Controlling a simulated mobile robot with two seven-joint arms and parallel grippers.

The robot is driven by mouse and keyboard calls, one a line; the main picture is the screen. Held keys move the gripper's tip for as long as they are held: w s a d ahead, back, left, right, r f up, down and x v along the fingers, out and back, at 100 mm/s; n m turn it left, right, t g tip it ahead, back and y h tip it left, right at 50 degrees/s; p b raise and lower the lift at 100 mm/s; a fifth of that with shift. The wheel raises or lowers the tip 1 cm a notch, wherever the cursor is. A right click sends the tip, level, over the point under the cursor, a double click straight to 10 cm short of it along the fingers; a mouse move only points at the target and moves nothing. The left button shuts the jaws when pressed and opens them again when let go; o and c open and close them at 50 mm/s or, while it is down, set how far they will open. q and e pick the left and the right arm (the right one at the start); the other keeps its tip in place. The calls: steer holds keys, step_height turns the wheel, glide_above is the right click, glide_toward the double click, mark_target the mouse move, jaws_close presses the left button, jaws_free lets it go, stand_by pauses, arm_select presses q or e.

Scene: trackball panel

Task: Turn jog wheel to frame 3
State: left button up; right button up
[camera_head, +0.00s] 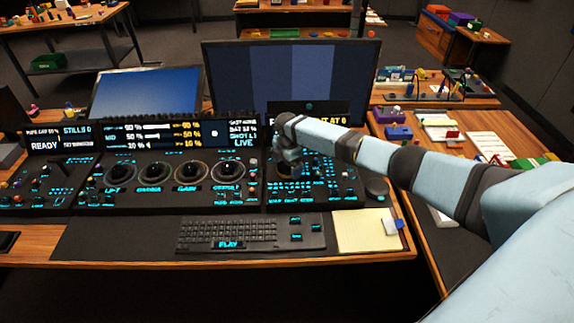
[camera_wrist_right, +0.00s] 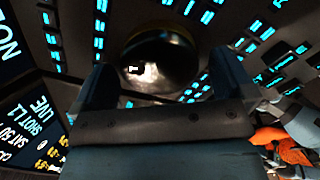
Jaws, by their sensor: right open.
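My right gripper (camera_head: 289,166) is over the right-hand section of the black control panel (camera_head: 258,204), pointing down. In the right wrist view its two fingers (camera_wrist_right: 162,68) are apart, one on each side of a dark, glossy round control (camera_wrist_right: 158,50), apparently the jog wheel; I cannot tell whether they touch it. In the head view the gripper mostly hides this control. A small display (camera_head: 330,120) behind the arm shows yellow text ending in "AT 0", partly covered. My left gripper is not in view.
Several trackballs in rings, including one marked LIFT (camera_head: 118,174), stand left of the gripper. Lit buttons surround it. A keyboard (camera_head: 228,232) and yellow pad (camera_head: 366,232) lie in front. A large monitor (camera_head: 290,75) stands behind. A dark round knob (camera_head: 376,187) is at right.

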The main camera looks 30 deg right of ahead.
steer(key=c, duration=0.9)
steer(key=shift+o, duration=0.2)
